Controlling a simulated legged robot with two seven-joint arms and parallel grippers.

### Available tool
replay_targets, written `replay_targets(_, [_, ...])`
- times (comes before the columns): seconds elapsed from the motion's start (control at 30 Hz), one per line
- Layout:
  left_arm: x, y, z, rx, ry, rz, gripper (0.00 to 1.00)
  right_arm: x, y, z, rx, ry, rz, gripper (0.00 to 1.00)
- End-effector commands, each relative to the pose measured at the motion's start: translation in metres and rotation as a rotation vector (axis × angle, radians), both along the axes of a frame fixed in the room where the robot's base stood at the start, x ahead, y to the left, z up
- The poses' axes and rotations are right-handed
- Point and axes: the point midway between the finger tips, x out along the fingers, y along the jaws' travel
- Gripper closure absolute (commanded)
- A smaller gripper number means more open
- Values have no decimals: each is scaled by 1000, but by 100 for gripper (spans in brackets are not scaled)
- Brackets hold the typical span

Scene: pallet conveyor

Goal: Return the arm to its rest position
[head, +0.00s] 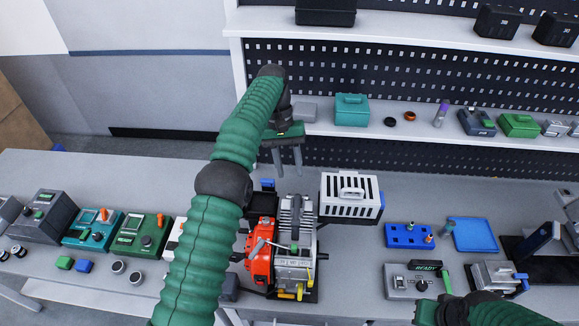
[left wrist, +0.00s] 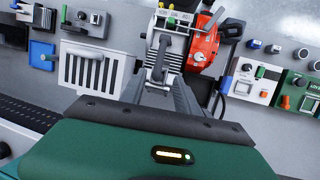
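My left arm reaches up the middle of the head view, and its gripper (head: 286,165) hangs fingers down above the back of the workbench (head: 340,305). Its two grey fingers are apart with nothing between them, so it is open and empty. In the left wrist view the fingers (left wrist: 163,88) point toward a grey and red engine (left wrist: 180,40). The engine (head: 293,245) stands on the bench in front of the gripper, apart from it. My right arm shows only in part at the bottom right of the head view; whether its gripper is open is unclear.
A white slotted box (head: 350,197) stands right of the engine. A blue block (head: 408,236) and blue tray (head: 474,235) lie farther right. Several control boxes, including a green one (head: 140,235), line the left. A shelf (head: 420,137) with a teal case (head: 351,110) is behind.

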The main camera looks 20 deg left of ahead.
Motion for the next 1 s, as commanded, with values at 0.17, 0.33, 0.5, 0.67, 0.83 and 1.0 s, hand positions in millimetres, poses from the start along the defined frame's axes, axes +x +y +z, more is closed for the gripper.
replay_targets(0.17, [0,0,0,0,0,0,62,0,0,0,0,0,0,100])
replay_targets(0.33, [0,0,-1,1,-2,0,62,0,0,0,0,0,0,100])
replay_targets(0.5, [-4,-5,-1,32,-46,-2,62,0,0,0,0,0,0,100])
replay_targets(0.67, [-31,-12,-10,99,-149,-22,62,0,0,0,0,0,0,100])
replay_targets(0.83, [-89,-16,-28,172,-259,-74,62,0,0,0,0,0,0,100])
replay_targets(1.0, [-153,-18,-48,221,-355,-134,62,0,0,0,0,0,0,100])
